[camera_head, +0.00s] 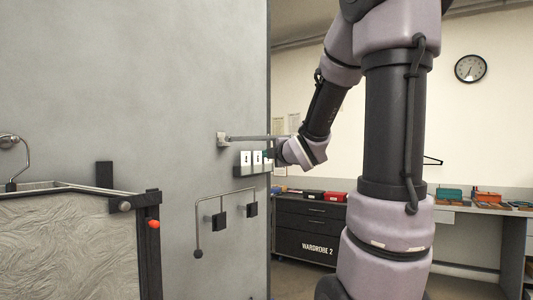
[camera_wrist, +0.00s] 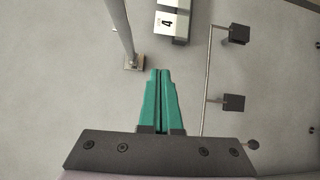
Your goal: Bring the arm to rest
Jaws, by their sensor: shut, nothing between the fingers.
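My gripper (camera_wrist: 160,73) has green fingers that are pressed together with nothing between them. In the wrist view it points at the grey wall panel (camera_wrist: 60,70), between a metal rod on a square plate (camera_wrist: 134,63) and a thin bent rod (camera_wrist: 207,90). In the head view my arm reaches from the right toward the panel (camera_head: 120,80), and the wrist ends beside its right edge. The green fingers (camera_head: 267,154) show only in small part there, close to the number cards. I cannot tell how far the fingertips are from the panel.
A metal rod (camera_head: 262,137) sticks out from the panel above the number cards (camera_head: 246,158). A bent rod (camera_head: 197,220) on black blocks is below. A framed rack (camera_head: 150,240) stands at left. Drawers (camera_head: 312,225) and a bench (camera_head: 480,208) stand behind my arm.

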